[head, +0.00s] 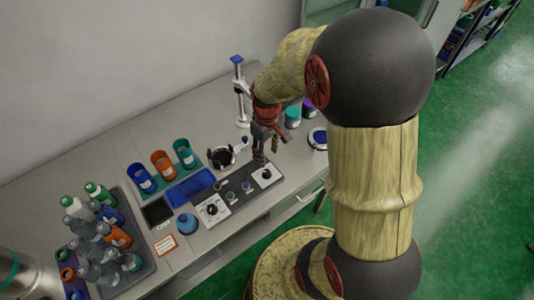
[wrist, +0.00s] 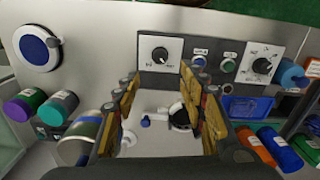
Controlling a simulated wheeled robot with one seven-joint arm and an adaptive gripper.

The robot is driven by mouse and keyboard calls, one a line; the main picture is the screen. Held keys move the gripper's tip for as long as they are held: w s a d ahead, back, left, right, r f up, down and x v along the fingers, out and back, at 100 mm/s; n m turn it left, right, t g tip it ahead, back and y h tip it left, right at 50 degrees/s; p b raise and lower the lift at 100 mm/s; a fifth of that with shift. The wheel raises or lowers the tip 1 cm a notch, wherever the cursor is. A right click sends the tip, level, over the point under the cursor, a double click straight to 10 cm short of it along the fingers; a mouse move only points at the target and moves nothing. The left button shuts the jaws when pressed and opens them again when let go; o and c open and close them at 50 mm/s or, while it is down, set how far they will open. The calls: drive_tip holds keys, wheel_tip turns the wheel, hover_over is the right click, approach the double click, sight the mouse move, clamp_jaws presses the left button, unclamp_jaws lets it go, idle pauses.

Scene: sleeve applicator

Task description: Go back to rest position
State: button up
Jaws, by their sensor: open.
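My gripper (head: 267,150) hangs over the back right part of the bench, close to the right end of the control panel (head: 240,196). In the wrist view my gripper (wrist: 165,108) has its fingers wide apart, with nothing held between them. Beyond the gap are a white fixture with a black ring (wrist: 180,117) and a panel knob (wrist: 160,54). In the head view the black ring fixture (head: 222,157) stands left of my gripper. The fingertips are partly hard to make out in the head view.
A white post with a blue top (head: 240,90) stands behind my gripper. Teal (head: 292,118) and purple (head: 309,104) jars and a round white device (head: 318,139) are on the right. Colored cups (head: 163,164), a blue tray (head: 192,187) and a bottle tray (head: 145,262) are left.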

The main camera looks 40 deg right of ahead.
idle(0.4)
drive_tip(key=s+a+r+t, duration=0.2)
drive_tip(key=s+a+r, duration=0.2)
drive_tip(key=r, duration=0.3)
drive_tip(key=s+a+r+m+t, duration=0.1)
drive_tip(key=s+a+r, duration=0.3)
drive_tip(key=r, duration=0.3)
drive_tip(key=s+a+r+m+t+b, duration=0.1)
drive_tip(key=s+a+r+t, duration=0.1)
drive_tip(key=r, duration=0.6)
drive_tip(key=shift+s+a+t, duration=0.3)
drive_tip(key=shift+s+a, duration=0.6)
drive_tip(key=shift+s, duration=0.2)
drive_tip(key=shift+w+a+r, duration=0.1)
drive_tip(key=shift+a+r, duration=0.05)
drive_tip(key=shift+c, duration=0.6)
